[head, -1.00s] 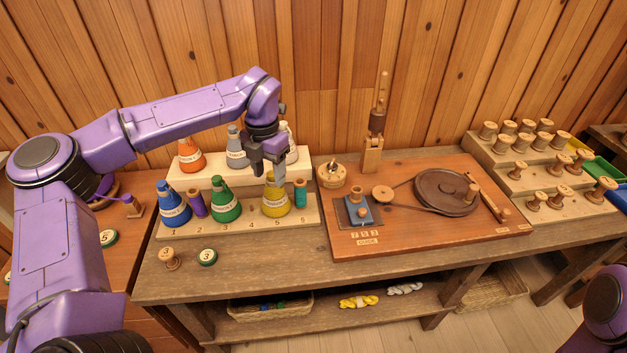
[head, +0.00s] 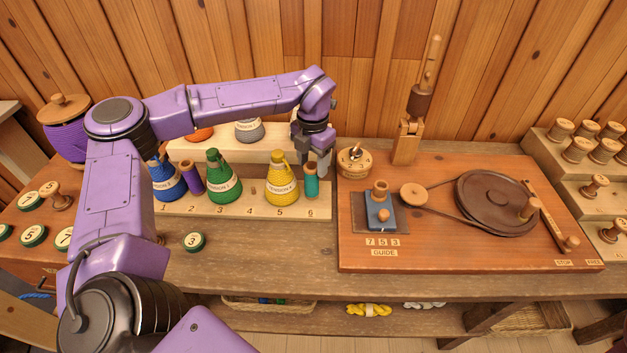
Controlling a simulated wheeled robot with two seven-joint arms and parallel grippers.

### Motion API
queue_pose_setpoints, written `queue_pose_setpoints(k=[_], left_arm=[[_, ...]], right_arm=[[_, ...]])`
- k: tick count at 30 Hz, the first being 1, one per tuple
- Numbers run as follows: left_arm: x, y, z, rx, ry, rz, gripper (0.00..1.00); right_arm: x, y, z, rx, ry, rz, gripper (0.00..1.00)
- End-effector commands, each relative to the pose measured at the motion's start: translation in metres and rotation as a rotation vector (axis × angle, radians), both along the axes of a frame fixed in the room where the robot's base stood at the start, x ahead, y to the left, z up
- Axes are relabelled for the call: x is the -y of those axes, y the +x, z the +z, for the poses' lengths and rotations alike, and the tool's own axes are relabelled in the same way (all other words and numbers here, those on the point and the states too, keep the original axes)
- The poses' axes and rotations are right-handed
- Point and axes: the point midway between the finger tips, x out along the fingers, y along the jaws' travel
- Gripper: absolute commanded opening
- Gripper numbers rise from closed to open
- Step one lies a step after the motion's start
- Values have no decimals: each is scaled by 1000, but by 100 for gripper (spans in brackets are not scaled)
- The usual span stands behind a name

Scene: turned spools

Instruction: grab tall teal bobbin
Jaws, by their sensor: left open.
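The tall teal bobbin (head: 311,184) stands upright at the right end of the front step of the pale rack, by the number 6. Its top is partly hidden by my left gripper (head: 314,166). The left gripper is open and points down, with its fingers at the bobbin's top. I cannot tell whether they touch it or stand just behind or around it. My right gripper is out of view.
A yellow cone (head: 281,187) stands close left of the bobbin, then a green cone (head: 222,180), a purple bobbin (head: 192,178) and a blue cone (head: 166,180).

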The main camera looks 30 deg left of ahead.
Motion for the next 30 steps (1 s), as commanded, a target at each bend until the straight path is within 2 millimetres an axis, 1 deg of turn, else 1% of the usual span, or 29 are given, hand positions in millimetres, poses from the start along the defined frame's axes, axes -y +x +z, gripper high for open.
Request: queue_pose_setpoints(k=[4,7,9,10,13,18,19,20,21,22,23,30], left_arm=[[-1,-3,-17,-4,-1,1,55],[-2,-6,-35,-5,0,2,55],[-2,-6,-48,-3,-1,3,55],[-2,-5,-52,-2,-1,3,55],[-3,-5,-58,1,0,4,55],[-3,-5,-58,2,0,4,55],[-3,-5,-58,2,0,4,48],[-3,-5,-58,2,0,4,38],[-3,-5,-58,2,0,4,25],[-3,-5,-58,1,0,4,16],[-3,-5,-58,1,0,4,11],[-3,-5,-58,1,0,4,11]], right_arm=[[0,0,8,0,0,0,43],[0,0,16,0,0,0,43],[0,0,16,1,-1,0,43],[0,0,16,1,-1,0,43],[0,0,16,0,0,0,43],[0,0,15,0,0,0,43],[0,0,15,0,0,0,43],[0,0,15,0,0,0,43],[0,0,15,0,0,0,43],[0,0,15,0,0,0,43],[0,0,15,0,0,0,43],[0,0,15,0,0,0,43]])
